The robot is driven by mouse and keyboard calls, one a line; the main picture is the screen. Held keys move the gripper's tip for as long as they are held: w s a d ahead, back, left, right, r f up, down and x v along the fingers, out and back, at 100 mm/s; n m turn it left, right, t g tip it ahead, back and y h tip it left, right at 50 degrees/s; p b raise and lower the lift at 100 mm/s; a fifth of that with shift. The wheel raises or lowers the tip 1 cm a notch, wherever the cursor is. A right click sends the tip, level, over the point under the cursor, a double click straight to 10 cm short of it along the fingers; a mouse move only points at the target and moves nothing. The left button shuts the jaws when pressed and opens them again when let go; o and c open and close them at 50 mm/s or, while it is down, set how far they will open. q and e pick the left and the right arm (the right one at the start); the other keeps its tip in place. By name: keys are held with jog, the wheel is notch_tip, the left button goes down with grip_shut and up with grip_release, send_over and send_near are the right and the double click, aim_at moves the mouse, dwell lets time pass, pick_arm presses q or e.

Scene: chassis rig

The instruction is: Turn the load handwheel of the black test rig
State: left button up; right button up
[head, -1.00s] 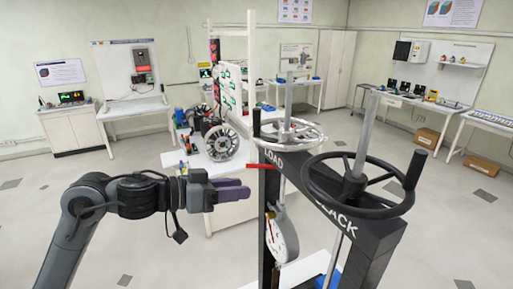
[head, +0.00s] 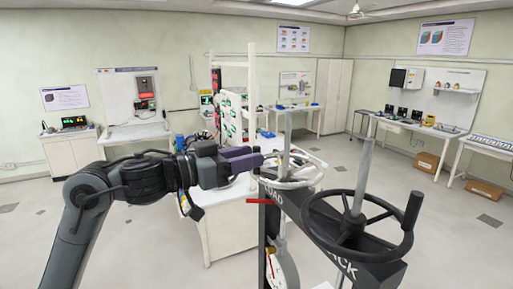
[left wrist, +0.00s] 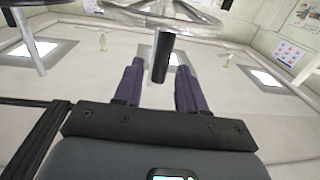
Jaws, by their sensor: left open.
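The load handwheel (head: 291,184) is the pale metallic wheel beside the "LOAD" lettering on the black test rig (head: 372,268). In the left wrist view its rim and spokes (left wrist: 165,18) show at the top. A black handle (left wrist: 161,58) stands off its rim there. My left gripper (head: 258,158) is at the wheel's left edge in the head view. In the left wrist view the gripper (left wrist: 158,75) is open, with the handle between its two purple fingers and a visible gap on either side. My right gripper is out of view.
A black handwheel (head: 320,222) with an upright handle (head: 412,210) stands nearer on the rig, to the right. Metal posts rise through both wheels. A white table (head: 222,225) stands behind my left gripper. The floor at left is open.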

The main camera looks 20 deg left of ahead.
pick_arm(q)
jog(key=shift+p+x, duration=0.4)
jog(key=shift+x, duration=1.05)
jog(key=shift+c, duration=0.4)
grip_shut()
